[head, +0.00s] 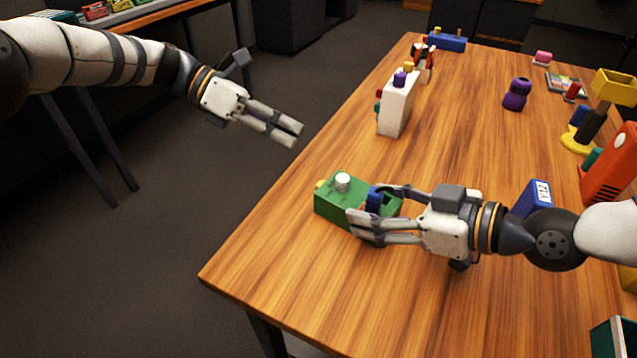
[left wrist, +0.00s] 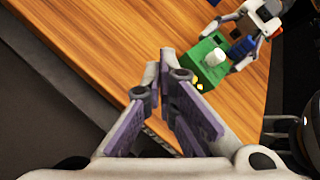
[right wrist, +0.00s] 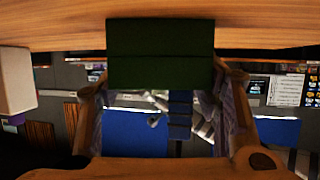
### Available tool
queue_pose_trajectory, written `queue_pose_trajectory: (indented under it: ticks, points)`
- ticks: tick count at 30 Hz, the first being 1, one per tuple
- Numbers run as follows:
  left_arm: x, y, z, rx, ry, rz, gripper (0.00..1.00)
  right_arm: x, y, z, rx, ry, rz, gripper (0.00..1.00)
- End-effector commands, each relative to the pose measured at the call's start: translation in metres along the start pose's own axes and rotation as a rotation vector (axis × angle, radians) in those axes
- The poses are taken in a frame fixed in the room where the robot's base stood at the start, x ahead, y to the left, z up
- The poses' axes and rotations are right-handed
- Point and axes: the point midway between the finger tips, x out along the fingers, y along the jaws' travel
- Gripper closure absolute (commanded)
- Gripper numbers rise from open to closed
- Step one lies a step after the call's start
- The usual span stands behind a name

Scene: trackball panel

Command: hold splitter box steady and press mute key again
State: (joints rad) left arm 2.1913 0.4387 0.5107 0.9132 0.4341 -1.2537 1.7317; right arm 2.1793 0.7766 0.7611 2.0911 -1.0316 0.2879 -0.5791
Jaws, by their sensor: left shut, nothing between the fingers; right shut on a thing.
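The green box (head: 330,205), which I take to be the splitter box, sits near the table's left edge. It has a white round knob (head: 342,181) on top, a small yellow part (head: 320,184) at its left end and a blue part (head: 374,200) at its right. No label shows which part is the mute key. My right gripper (head: 366,204) is shut on the box from the right; the box also fills the space between its fingers in the right wrist view (right wrist: 160,72). My left gripper (head: 299,136) is shut and empty, off the table edge, apart from the box.
A white block-shaped device (head: 396,108) stands behind the box. A blue labelled box (head: 533,197) lies beyond my right arm. A purple item (head: 516,94) and an orange device (head: 608,165) stand farther right. The table (head: 290,240) is bare around the box's left and front.

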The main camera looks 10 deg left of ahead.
Motion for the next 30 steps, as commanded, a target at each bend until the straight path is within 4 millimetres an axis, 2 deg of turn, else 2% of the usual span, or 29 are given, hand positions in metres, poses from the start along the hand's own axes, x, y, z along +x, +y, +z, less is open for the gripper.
queue_pose_trajectory:
  ticks: [1, 3, 6, 9, 21, 30]
  points:
    - [-0.004, 0.012, -0.017, -0.202, -0.051, 0.016, 1.0, 0.0, 0.0, 0.001, 0.001, -0.002, -0.001, 0.74]
    - [-0.008, 0.025, -0.035, -0.447, -0.112, 0.032, 1.0, 0.0, 0.0, 0.001, 0.001, -0.002, -0.001, 0.74]
    - [-0.012, 0.036, -0.053, -0.677, -0.169, 0.042, 1.0, 0.0, 0.0, 0.001, 0.0, -0.002, -0.001, 0.74]
    - [-0.015, 0.042, -0.061, -0.786, -0.197, 0.044, 1.0, 0.0, -0.001, 0.001, 0.001, -0.003, -0.001, 0.74]
    - [-0.013, 0.041, -0.062, -0.81, -0.201, 0.042, 1.0, 0.0, -0.001, 0.001, 0.001, -0.003, -0.002, 0.74]
    - [0.017, 0.016, -0.056, -0.808, -0.201, 0.04, 1.0, 0.0, -0.001, 0.001, 0.001, -0.003, -0.001, 0.74]
